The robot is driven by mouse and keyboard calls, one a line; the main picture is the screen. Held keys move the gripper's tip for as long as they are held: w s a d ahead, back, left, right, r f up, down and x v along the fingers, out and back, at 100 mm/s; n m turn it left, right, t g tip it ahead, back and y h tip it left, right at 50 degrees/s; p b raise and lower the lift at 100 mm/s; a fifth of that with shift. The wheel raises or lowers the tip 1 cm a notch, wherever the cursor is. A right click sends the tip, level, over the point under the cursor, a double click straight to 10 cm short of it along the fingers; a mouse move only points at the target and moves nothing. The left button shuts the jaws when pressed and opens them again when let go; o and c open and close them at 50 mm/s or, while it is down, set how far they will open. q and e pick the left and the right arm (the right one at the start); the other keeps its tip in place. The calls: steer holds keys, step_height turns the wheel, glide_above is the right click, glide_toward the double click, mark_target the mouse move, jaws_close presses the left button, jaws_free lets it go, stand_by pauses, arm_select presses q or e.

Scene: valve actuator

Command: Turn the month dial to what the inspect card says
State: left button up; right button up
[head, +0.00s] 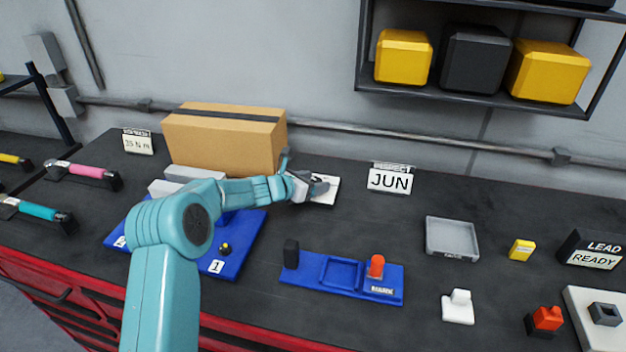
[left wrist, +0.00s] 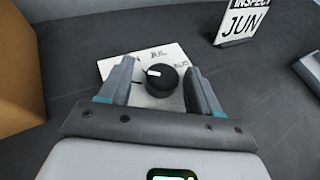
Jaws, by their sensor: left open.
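The inspect card (head: 390,180) stands upright at the back of the bench and reads JUN; it also shows in the left wrist view (left wrist: 243,22). The month dial is a black round knob (left wrist: 161,79) with a white mark, on a white plate (left wrist: 115,66). My left gripper (left wrist: 161,85) is open, with one finger on each side of the knob. I cannot tell whether the fingers touch it. The knob's mark points to the left side of the plate. Of the plate's lettering, JUL behind the knob is partly legible.
A cardboard box (head: 222,143) stands left of the dial. A blue tray (head: 330,285) with a red-topped part lies in front. A grey tray (head: 452,238) is at right. Dark bench surface is clear between the dial and the inspect card.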

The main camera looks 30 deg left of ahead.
arm_select(q)
steer(key=shift+s+d+r, duration=0.1)
steer(key=shift+s+r, duration=0.05)
steer(key=shift+s, duration=0.05)
steer(key=shift+c, duration=1.2)
steer(key=shift+w, duration=0.1)
steer(key=c, duration=0.8)
steer(key=shift+r+p, duration=0.1)
steer(key=shift+p, duration=0.2)
steer(key=m+h+p, duration=0.1)
steer(key=p, duration=0.2)
steer(key=shift+r+h, duration=0.3)
steer(key=shift+r, duration=0.05)
steer(key=shift+w+a+f+m+g+h+b, duration=0.2)
steer(key=shift+f+m+g+h+b, duration=0.1)
steer(key=shift+f+m+g+h, duration=0.5)
steer(key=shift+s+d+r+m+h, duration=0.1)
steer(key=shift+s+r+m+h, duration=0.05)
steer(key=shift+r+m+h, duration=0.2)
